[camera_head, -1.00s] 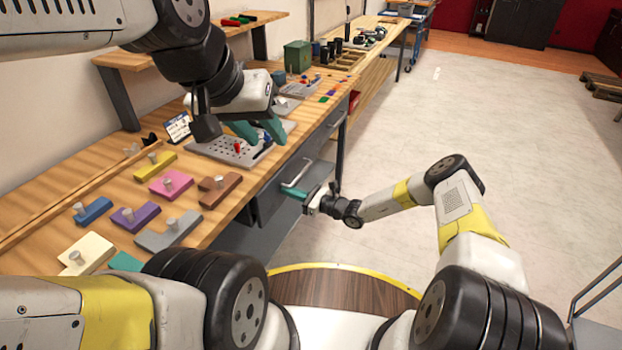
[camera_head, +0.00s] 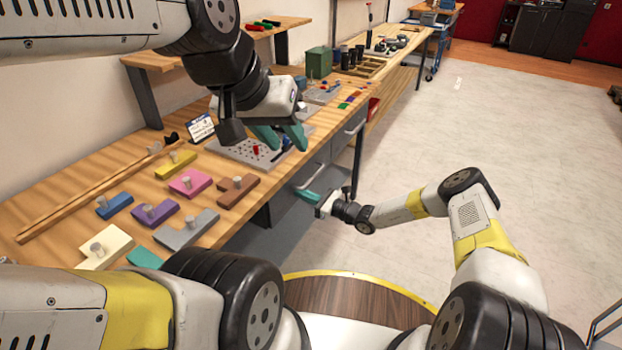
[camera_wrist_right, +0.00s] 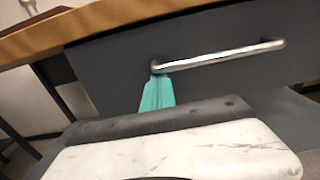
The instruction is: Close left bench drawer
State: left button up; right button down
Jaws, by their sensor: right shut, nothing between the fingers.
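The left bench drawer (camera_head: 288,202) has a dark grey front with a silver bar handle (camera_head: 312,177), under the bench's front edge. The drawer front (camera_wrist_right: 105,72) and handle (camera_wrist_right: 225,56) fill the upper wrist view. The front looks close under the bench top; any remaining gap is hard to judge. My right gripper (camera_head: 305,195) is shut and empty, its teal fingertips at the drawer front by the handle's near end. In the wrist view the fingers (camera_wrist_right: 157,93) reach the handle's left end; contact is unclear. My left gripper (camera_head: 282,138) is open and empty above the bench.
A second drawer handle (camera_head: 355,122) is farther right. The wooden bench top (camera_head: 70,212) holds several coloured blocks with pegs, a perforated grey plate (camera_head: 240,153) and a green box (camera_head: 319,62). The pale floor (camera_head: 440,130) right of the bench is clear.

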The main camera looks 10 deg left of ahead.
jog(key=v, duration=1.3)
jog(key=s+d+r+n+g+h, duration=0.25)
jog(key=s+r+n, duration=0.2)
jog(key=r, duration=0.45)
jog(key=s+d+r+n+g+h, duration=0.2)
jog(key=s+d+r+n+h, duration=0.15)
jog(key=r+n, duration=0.45)
jog(key=s+d+r+n+g+h, duration=0.2)
jog(key=s+d+r+n+h, duration=0.15)
jog(key=r, duration=0.75)
jog(key=s+d+r+n+t+h, duration=0.2)
jog(key=s+d+r, duration=0.4)
jog(key=s, duration=0.3)
jog(key=s+d+r+n+t+h, duration=0.3)
jog(key=s+d+r+n+t, duration=0.1)
jog(key=s+d+r, duration=0.3)
jog(key=shift+s+r+t, duration=0.55)
jog(key=shift+s+r, duration=0.45)
jog(key=shift+s, duration=0.5)
jog(key=shift+h, duration=0.25)
